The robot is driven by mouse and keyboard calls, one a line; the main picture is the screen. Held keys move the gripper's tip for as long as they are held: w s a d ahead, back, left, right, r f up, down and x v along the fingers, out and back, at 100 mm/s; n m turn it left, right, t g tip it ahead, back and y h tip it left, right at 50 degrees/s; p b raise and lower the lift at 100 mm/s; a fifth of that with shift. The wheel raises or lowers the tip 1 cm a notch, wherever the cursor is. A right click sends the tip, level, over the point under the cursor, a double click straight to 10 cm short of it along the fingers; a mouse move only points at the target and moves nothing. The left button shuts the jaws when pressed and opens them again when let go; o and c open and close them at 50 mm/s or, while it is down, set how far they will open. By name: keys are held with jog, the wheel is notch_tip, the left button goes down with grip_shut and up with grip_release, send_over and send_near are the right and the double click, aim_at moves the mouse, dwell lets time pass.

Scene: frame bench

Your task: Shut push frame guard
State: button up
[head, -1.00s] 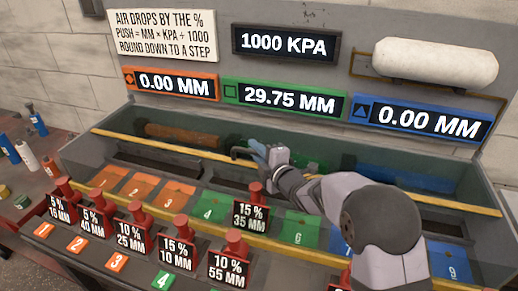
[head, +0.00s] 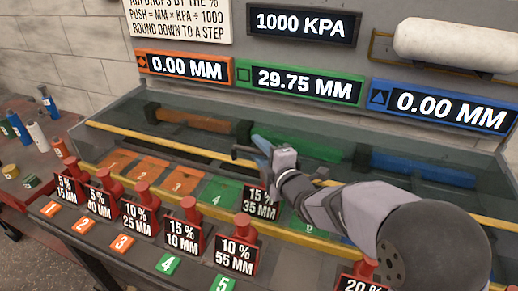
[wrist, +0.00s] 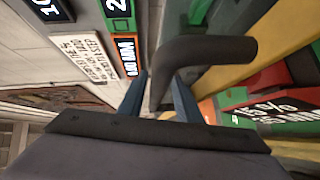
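The push frame guard is a clear panel with a yellow edge rail (head: 136,139) over the long bench trough. It stands part way across, with a gap between its rail and the front yellow bar (head: 287,242). A dark bent handle (head: 243,155) stands on the rail. My gripper (head: 262,147) is at this handle. In the wrist view, the handle (wrist: 215,52) passes between my two blue fingers (wrist: 158,98), which appear closed on it. The exact finger contact is partly hidden.
Orange (head: 190,119), green (head: 300,146) and blue (head: 415,168) bars lie behind the guard. Red-handled weights (head: 238,240) with black labels stand along the front. Displays (head: 308,83) hang above the trough. Bottles (head: 37,134) stand on a red cart at left.

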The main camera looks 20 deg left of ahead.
jog(key=shift+r, duration=0.15)
jog(key=f+b+v, duration=0.1)
jog(key=v, duration=0.6)
jog(key=shift+r, duration=0.45)
jog(key=shift+s, duration=0.15)
jog(key=d+r+g+y+p, duration=0.1)
jog(key=d+g+y+p, duration=0.4)
jog(key=p, duration=0.6)
jog(key=shift+w+a+f+g+h+p, duration=0.15)
jog(key=shift+w+a+f+h+p, duration=0.25)
jog(key=shift+a, duration=0.9)
jog(key=shift+w+a+f+g+h, duration=0.1)
jog(key=shift+w+a+g+h, duration=0.2)
jog(key=shift+w+a, duration=0.65)
jog(key=shift+w+a+f+g+h+p, duration=0.15)
jog(key=shift+a+h, duration=0.25)
jog(key=shift+a, duration=1.2)
